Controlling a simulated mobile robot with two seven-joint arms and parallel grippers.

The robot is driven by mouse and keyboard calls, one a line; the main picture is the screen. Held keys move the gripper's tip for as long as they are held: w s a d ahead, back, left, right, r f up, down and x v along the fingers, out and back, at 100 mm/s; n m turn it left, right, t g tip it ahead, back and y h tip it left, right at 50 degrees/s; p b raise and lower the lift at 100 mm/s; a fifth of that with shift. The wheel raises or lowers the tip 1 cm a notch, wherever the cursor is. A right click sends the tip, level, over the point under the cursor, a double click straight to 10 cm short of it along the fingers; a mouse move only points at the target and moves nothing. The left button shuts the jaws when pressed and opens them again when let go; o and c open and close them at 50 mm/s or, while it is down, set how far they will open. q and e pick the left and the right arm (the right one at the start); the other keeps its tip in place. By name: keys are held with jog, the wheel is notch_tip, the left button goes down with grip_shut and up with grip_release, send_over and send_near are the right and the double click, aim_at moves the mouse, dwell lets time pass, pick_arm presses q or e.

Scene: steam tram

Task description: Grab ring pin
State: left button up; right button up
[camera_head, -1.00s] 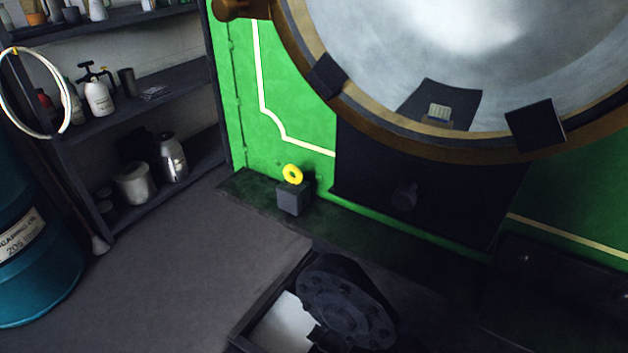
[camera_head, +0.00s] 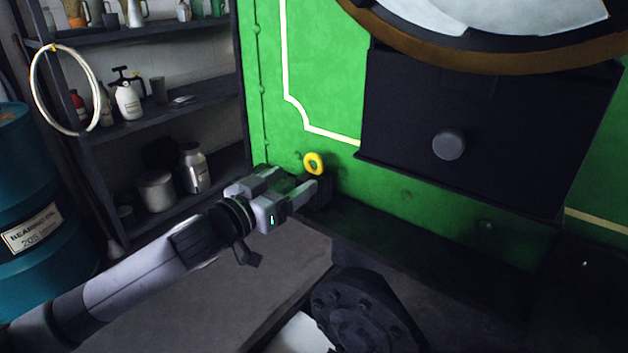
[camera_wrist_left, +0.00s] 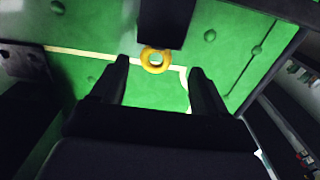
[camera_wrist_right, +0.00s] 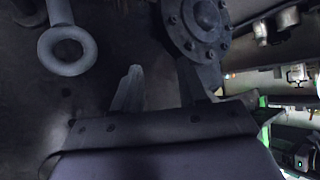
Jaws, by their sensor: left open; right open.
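The ring pin shows as a yellow ring (camera_head: 308,163) on a dark block (camera_head: 318,192) at the foot of the green wall. My left gripper (camera_head: 298,182) reaches in from the left, its open jaws beside the block and just short of the ring. In the left wrist view the yellow ring (camera_wrist_left: 156,70) appears between the two open fingers (camera_wrist_left: 158,66), apart from both, with the dark block (camera_wrist_left: 163,25) above it in the picture. My right gripper is outside the head view; in its wrist view its open fingers (camera_wrist_right: 160,72) hold nothing.
A dark box with a round knob (camera_head: 449,145) juts from the green wall to the right of the ring. Shelves (camera_head: 170,110) stand at the left. A bolted flange (camera_wrist_right: 197,22) and a grey eye ring (camera_wrist_right: 46,58) are near my right gripper.

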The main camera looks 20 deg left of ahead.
aim_at(310, 178)
pick_arm(q)
jog(key=x, duration=0.4)
jog(key=r+x, duration=0.1)
jog(key=x, duration=0.1)
jog(key=shift+s+d, duration=0.1)
jog(key=shift+d, duration=0.1)
jog(key=shift+w+d+f, duration=0.1)
jog(key=shift+w+d, duration=0.1)
jog(key=shift+w, duration=0.45)
jog(key=c, duration=1.1)
